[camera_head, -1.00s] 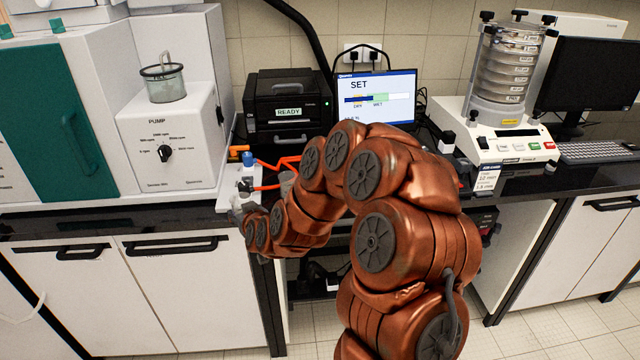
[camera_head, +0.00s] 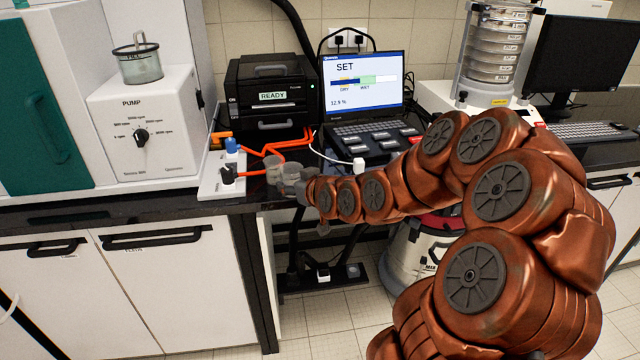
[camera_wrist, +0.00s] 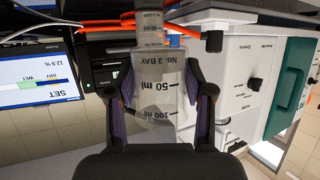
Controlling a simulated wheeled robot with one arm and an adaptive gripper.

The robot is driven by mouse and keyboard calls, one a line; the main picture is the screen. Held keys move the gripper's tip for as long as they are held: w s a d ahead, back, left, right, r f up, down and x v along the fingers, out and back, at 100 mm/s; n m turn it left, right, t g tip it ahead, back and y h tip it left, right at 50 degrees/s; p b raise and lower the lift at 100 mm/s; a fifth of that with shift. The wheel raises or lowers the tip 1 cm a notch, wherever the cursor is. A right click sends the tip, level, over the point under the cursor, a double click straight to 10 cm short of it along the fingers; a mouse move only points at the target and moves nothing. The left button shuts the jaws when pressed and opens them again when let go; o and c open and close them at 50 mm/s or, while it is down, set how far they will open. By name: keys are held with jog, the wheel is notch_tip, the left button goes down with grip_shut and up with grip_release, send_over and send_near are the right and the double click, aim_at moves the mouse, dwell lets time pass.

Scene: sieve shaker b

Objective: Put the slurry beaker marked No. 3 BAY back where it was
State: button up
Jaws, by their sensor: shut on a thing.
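The clear slurry beaker (camera_wrist: 160,98) is between my gripper's fingers in the wrist view. It shows the marking No. 3 BAY and 50 ml and 100 ml lines, all upside down in that view. My gripper (camera_wrist: 170,35) is shut on it. In the head view the beaker (camera_head: 274,167) is small, partly hidden by my gripper (camera_head: 285,178), near the front edge of the dark bench. I cannot tell whether it touches the bench.
A white box with orange cables (camera_head: 208,183) is left of the beaker. A sieve stack (camera_head: 492,50) stands right.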

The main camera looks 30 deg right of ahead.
jog(key=s+d+b, duration=0.2)
jog(key=s+d, duration=0.3)
jog(key=w+d+p, duration=0.2)
jog(key=w, duration=0.2)
jog(key=w+d+f+p, duration=0.1)
jog(key=w+d+p, duration=0.2)
jog(key=w, duration=0.1)
jog(key=w+d+p, duration=0.3)
jog(key=w, duration=0.2)
jog(key=shift+d+f, duration=0.15)
jog(key=shift+f, duration=0.1)
jog(key=shift+w+d+f+p, duration=0.1)
jog(key=shift+w+f+p, duration=0.05)
jog(key=shift+p, duration=0.2)
jog(key=shift+f+p, duration=0.5)
jog(key=shift+f, duration=1.25)
jog(key=shift+f, duration=0.1)
jog(key=o, duration=1.2)
